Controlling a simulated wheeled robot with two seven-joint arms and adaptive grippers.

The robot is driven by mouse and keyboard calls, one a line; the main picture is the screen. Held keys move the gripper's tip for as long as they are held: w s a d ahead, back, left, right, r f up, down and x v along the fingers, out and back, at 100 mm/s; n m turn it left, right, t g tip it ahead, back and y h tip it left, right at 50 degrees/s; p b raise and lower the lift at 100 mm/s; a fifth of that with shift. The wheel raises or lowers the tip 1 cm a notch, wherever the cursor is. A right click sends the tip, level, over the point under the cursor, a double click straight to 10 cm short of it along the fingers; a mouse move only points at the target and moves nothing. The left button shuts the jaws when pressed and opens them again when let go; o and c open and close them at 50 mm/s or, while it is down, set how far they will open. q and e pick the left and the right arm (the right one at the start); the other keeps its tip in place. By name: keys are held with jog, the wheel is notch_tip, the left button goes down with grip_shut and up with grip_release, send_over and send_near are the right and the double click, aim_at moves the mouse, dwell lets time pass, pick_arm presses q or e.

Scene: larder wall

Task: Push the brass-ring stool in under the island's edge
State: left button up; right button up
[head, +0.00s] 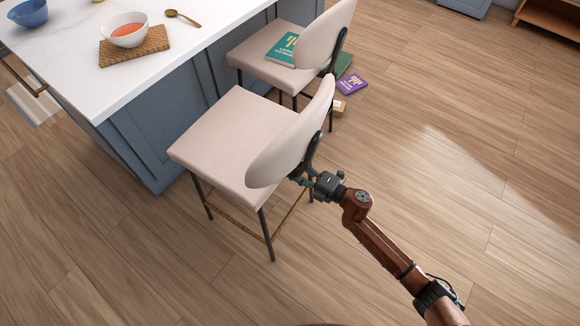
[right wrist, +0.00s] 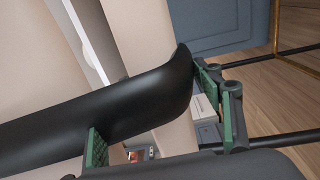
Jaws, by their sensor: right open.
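The brass-ring stool (head: 225,140) is the nearer one, with a cream seat and back, dark legs and a brass foot ring (head: 245,224) low down. It stands upright beside the island (head: 88,70), whose white top overhangs blue panels; the seat's far edge is close to the panels. My right gripper (head: 307,184) is at the outer side of the stool's backrest. In the right wrist view the open green-padded fingers (right wrist: 160,122) lie on either side of the black backrest bracket (right wrist: 90,115). Contact cannot be told. My left gripper is not in view.
A second cream stool (head: 250,55) with a teal book (head: 282,50) on its seat stands farther along the island. A purple book (head: 352,84), a green book (head: 344,66) and a small box (head: 339,106) lie on the floor near it. The floor at right is clear.

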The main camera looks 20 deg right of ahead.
jog(key=shift+w+a+r, duration=0.3)
jog(key=c, duration=0.4)
jog(key=shift+d+f, duration=0.1)
jog(key=shift+f, duration=0.1)
grip_shut()
